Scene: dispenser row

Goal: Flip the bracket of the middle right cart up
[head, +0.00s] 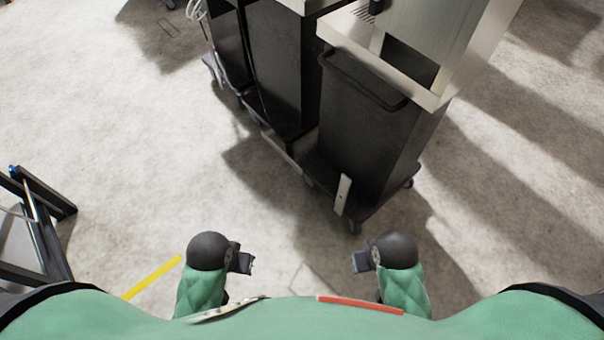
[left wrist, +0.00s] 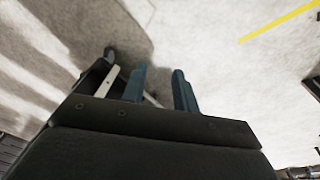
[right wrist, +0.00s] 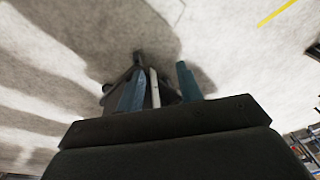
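Several dark carts stand in a row in the head view. The nearest one (head: 362,130), at the right, has a pale metal bracket (head: 343,194) standing up at its base edge. The cart behind it (head: 283,75) has a pale strip (head: 283,150) lying low along its base; I cannot tell its exact pose. Which is the middle right cart is unclear. My left gripper (head: 251,263) and right gripper (head: 354,262) are both empty, apart from the carts and near my body. Their fingers stand apart in the left wrist view (left wrist: 160,90) and right wrist view (right wrist: 159,90).
Metal dispensers (head: 420,35) stand above the carts. A dark metal frame (head: 45,215) stands at the left. A yellow floor line (head: 152,277) lies near my left arm. The concrete floor between my grippers and the carts is clear.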

